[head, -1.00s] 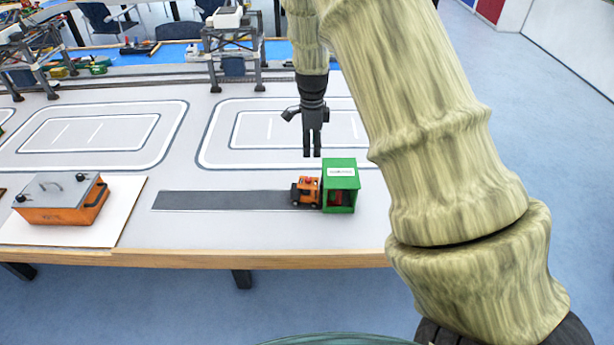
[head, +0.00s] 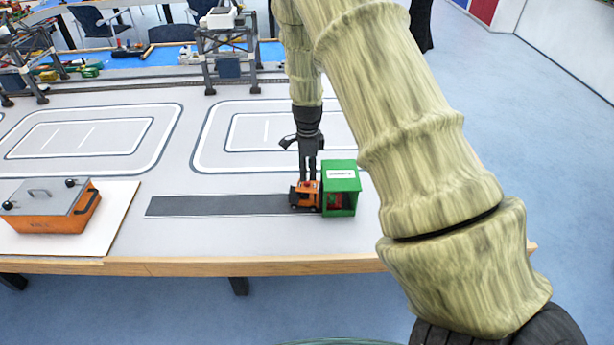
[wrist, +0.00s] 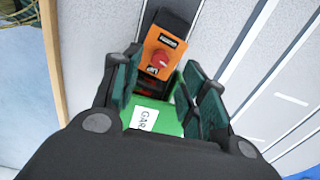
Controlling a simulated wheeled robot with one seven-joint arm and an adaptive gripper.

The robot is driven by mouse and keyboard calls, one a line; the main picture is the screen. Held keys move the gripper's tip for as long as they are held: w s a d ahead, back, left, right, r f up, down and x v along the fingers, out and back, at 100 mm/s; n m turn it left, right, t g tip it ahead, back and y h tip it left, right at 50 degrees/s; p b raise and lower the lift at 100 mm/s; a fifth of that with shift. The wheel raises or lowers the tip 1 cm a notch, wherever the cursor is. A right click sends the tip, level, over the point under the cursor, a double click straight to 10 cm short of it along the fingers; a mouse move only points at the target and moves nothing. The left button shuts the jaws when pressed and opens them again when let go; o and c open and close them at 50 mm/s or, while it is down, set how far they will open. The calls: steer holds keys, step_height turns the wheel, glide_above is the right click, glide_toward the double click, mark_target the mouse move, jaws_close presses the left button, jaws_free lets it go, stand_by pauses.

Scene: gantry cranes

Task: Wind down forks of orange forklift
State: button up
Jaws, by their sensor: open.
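The small orange forklift (head: 304,196) stands on the dark strip at the mouth of a green garage box (head: 341,176). In the wrist view the orange forklift (wrist: 162,52) shows a red round knob (wrist: 159,60) on its top. Its forks are hidden on the garage side. My gripper (head: 308,172) points down just above and behind the forklift. In the wrist view its fingers (wrist: 165,92) are apart, with the garage roof (wrist: 158,117) below and between them and the forklift just beyond. Nothing is held.
The dark grey strip (head: 215,206) runs left from the forklift and is clear. An orange box with a grey lid (head: 52,208) sits on a white board at left. Gantry cranes (head: 226,50) stand along the back. The wooden table edge (head: 200,267) is in front.

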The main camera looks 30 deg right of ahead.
mark_target(307, 183)
steer(key=shift+f+p, duration=0.65)
steer(key=shift+f, duration=1.7)
jaws_close()
